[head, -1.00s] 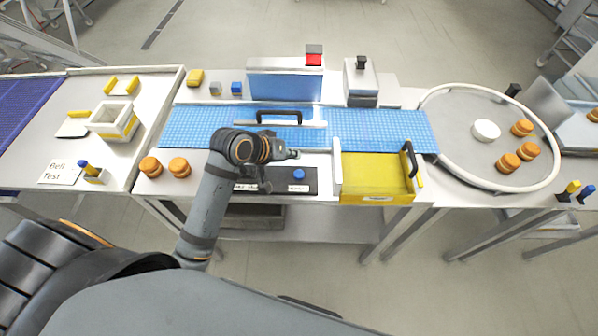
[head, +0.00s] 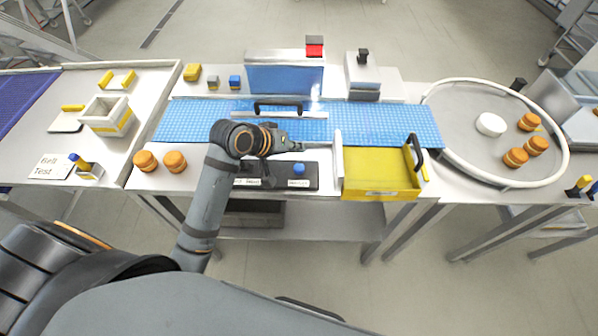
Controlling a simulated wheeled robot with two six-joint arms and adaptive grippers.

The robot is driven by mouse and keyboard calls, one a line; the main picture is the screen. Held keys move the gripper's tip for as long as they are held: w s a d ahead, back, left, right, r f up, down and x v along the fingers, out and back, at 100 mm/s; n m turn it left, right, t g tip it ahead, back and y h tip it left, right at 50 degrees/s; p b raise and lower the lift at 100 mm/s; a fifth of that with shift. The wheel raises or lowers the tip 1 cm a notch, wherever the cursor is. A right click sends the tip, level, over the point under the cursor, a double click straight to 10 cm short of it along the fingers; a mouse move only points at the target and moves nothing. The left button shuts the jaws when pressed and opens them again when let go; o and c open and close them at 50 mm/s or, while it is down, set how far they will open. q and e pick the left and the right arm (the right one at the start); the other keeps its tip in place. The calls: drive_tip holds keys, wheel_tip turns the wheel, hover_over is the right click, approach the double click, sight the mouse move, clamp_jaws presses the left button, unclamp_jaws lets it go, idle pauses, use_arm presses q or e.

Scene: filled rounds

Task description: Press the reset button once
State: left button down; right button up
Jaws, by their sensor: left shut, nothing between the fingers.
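A dark control panel (head: 313,184) lies at the front of the middle table. A blue button (head: 298,168) stands on its right part, with a small white label (head: 298,183) in front, too small to read surely. A second dark control (head: 268,178) and another label sit on the panel's left part, partly hidden by my arm. My left gripper (head: 299,147) is shut and empty. It points right and appears just behind the blue button in the picture, apart from it; its height above the panel is hard to tell. My right gripper is out of view.
A blue belt (head: 385,125) with a black-handled clear guard (head: 278,107) runs behind the panel. A yellow tray (head: 375,175) stands close on the right. Two orange rounds (head: 174,161) sit left of the arm. A round table (head: 460,130) with several rounds is at the right.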

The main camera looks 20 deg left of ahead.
sight(297, 169)
use_arm(q)
wheel_tip(297, 169, down, 4)
drive_tip(key=b, duration=0.3)
drive_tip(key=shift+b, duration=0.4)
drive_tip(key=shift+f, duration=0.9)
drive_tip(key=shift+f, duration=0.4)
